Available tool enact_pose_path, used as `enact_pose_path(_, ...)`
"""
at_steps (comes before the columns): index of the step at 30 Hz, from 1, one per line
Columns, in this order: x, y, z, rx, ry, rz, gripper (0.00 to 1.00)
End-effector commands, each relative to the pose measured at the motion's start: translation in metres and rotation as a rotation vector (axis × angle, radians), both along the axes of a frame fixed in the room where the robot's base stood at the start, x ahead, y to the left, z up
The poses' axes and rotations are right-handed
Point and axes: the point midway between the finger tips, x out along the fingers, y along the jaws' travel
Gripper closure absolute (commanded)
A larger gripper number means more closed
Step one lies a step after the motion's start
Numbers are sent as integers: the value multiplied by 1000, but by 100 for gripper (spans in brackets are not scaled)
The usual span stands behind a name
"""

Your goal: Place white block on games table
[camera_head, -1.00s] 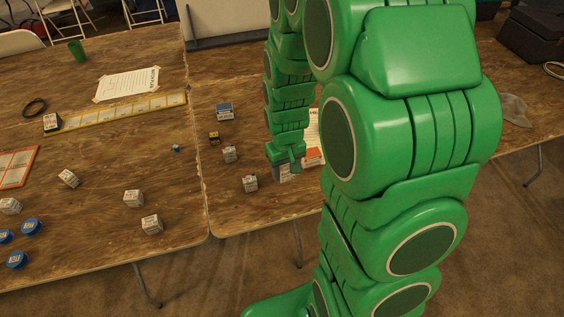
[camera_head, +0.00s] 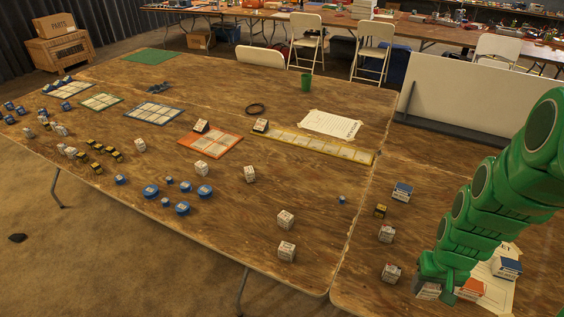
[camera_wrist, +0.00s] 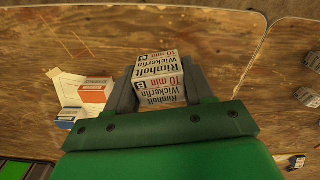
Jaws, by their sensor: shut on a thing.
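My gripper (camera_wrist: 161,84) is shut on a white block (camera_wrist: 160,72) with black and red print, held between its two dark fingers in the wrist view. In the head view, my gripper (camera_head: 441,284) is low over the right wooden table (camera_head: 362,250), with the white block (camera_head: 428,291) at its tip. I cannot tell whether the block touches the tabletop. A larger wooden table (camera_head: 220,240) lies to the left, with several grid sheets on it. No label shows which table is the games table.
An orange-topped box (camera_head: 469,288) and a blue-and-white box (camera_head: 506,267) are by my gripper. Other white blocks stand nearby (camera_head: 391,273) and on the left table (camera_head: 286,220). A narrow seam separates the tables. The left table's front middle (camera_head: 190,245) is bare.

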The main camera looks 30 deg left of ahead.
Motion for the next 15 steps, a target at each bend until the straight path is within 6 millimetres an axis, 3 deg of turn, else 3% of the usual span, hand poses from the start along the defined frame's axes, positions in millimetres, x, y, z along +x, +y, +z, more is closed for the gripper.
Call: enact_pose_path(15,30,109,1,-4,-3,365,77)
